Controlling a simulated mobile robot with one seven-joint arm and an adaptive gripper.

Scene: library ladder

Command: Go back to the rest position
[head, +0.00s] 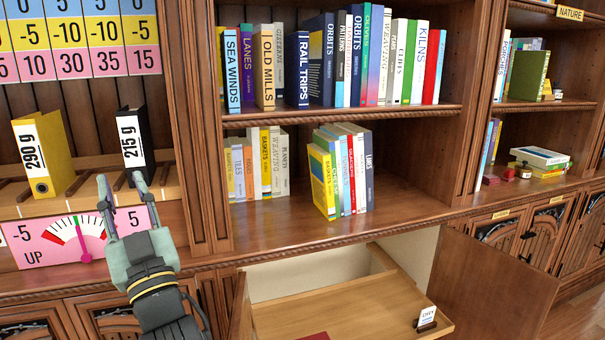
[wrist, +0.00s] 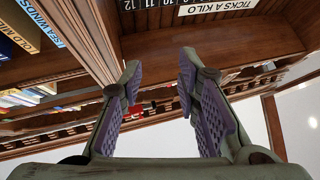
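My gripper (head: 122,209) is raised in front of the left bay of the bookcase, at the left of the head view. Its two fingers point up and stand apart, with nothing between them. It is just in front of the shelf ledge, below the black binder marked 215 g (head: 132,150) and over the right part of the pink dial panel (head: 40,250). In the wrist view my gripper (wrist: 158,75) also shows open and empty, with purple ridged pads. No rest position is marked in the frames.
A yellow binder marked 290 g (head: 38,160) stands on the ledge (head: 100,196). Shelves of books (head: 365,60) fill the middle bay. Below, a wooden board (head: 340,305) with a small card (head: 427,317) juts out beside an open door (head: 495,285).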

